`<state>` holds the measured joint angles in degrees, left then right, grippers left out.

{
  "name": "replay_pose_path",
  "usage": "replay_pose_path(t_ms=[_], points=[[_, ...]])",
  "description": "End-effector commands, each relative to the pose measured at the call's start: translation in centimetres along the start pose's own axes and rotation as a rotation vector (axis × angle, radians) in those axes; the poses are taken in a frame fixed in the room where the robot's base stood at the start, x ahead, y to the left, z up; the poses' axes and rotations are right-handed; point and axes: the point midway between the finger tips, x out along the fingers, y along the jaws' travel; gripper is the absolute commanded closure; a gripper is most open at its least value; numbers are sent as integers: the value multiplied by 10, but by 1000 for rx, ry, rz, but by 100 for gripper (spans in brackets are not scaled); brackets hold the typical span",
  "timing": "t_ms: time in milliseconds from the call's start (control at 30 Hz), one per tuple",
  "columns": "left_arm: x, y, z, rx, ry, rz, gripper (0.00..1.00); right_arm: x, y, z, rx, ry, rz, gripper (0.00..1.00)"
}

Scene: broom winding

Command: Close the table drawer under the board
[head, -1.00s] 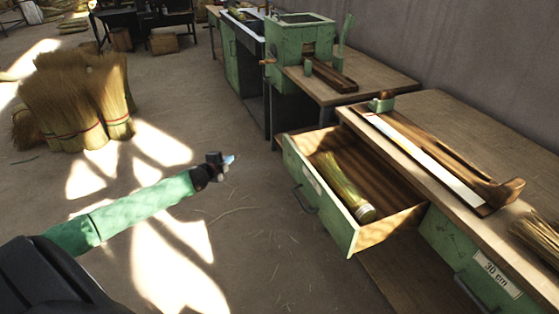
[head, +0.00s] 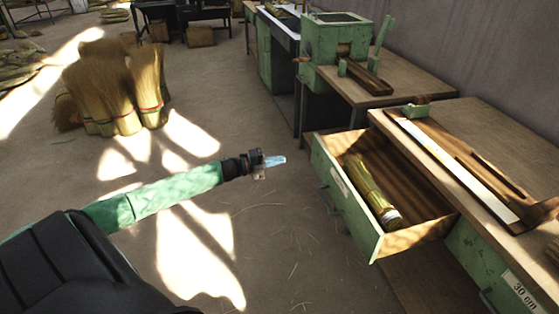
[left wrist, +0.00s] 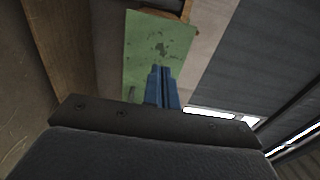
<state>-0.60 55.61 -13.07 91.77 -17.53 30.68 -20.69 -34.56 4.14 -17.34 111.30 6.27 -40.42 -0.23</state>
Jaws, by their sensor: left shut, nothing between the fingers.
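The table drawer (head: 345,199) has a green front with a dark handle and a pale label, and stands pulled open from the wooden table. A bundle of broom straw (head: 371,190) lies inside it. The board (head: 450,160), wooden with a white strip, lies on the tabletop above. My left gripper (head: 276,161) is shut and empty, left of the drawer front and apart from it. In the left wrist view its blue fingers (left wrist: 163,88) are together, with a green panel beyond. My right gripper is not in view.
A second drawer labelled 30 cm (head: 490,270) is at the lower right. A green machine (head: 336,45) stands on a farther table. Straw bundles (head: 112,90) stand on the floor at left. The floor between them and the drawer is mostly clear.

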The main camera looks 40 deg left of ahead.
Motion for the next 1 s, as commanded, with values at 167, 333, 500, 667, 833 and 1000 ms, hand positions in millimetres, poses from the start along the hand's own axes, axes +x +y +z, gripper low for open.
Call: replay_pose_path(t_ms=[167, 333, 500, 667, 833, 1000], points=[[22, -2, 0, 0, 0, -2, 100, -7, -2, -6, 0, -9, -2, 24], [43, -1, 0, -1, -1, -2, 100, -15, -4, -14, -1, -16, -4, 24], [64, -2, 1, -1, -1, -2, 100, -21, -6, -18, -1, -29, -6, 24], [85, -2, 0, -2, 0, -2, 100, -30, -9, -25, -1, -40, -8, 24], [104, -2, 0, -1, -1, -1, 100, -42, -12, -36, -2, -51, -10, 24], [115, 0, 0, -2, -2, 0, 100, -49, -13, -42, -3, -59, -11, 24]])
